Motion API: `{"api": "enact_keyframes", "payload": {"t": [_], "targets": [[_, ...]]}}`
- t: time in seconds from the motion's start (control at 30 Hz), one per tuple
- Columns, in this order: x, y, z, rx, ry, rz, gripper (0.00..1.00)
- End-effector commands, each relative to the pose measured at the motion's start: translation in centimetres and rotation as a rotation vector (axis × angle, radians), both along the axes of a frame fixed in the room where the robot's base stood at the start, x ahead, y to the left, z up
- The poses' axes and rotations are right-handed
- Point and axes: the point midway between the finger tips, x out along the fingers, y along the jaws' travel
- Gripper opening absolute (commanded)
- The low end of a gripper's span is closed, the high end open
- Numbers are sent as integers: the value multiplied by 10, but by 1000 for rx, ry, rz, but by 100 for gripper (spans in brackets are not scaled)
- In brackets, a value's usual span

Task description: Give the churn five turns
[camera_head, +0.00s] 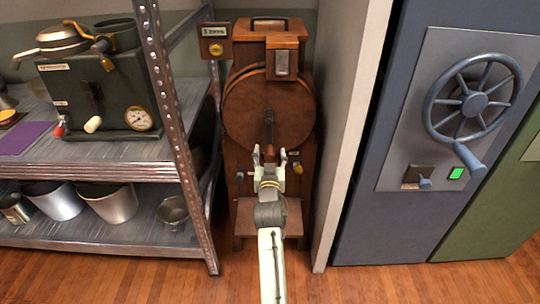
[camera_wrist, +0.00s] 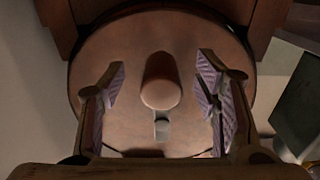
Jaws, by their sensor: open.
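The churn (camera_head: 262,110) is a brown wooden machine with a round drum, standing between a metal shelf and a pale partition. Its dark crank (camera_head: 268,125) hangs down from the drum's centre, with a brown handle (camera_head: 256,156) at its lower end. My gripper (camera_head: 270,160) is open in front of the churn, its fingers on either side of the handle. In the wrist view the round handle end (camera_wrist: 161,94) sits between the open fingers (camera_wrist: 160,90), with visible gaps on both sides. I cannot tell how far the handle reaches between them.
A metal shelf (camera_head: 186,150) at left holds a green gauge machine (camera_head: 100,95), pans and metal pots (camera_head: 110,203). A pale partition (camera_head: 350,130) stands close at right, then a blue cabinet with a handwheel (camera_head: 472,103). Wooden floor shows in front.

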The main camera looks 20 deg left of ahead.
Motion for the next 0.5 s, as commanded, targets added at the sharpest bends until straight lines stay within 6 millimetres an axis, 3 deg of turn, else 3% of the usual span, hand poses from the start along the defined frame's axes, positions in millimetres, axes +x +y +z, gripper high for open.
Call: {"api": "enact_keyframes", "payload": {"t": [0.27, 0.5], "targets": [[-2, 0, 0, 0, 0, 0, 57], [-19, -5, 0, 0, 1, 0, 57]]}}
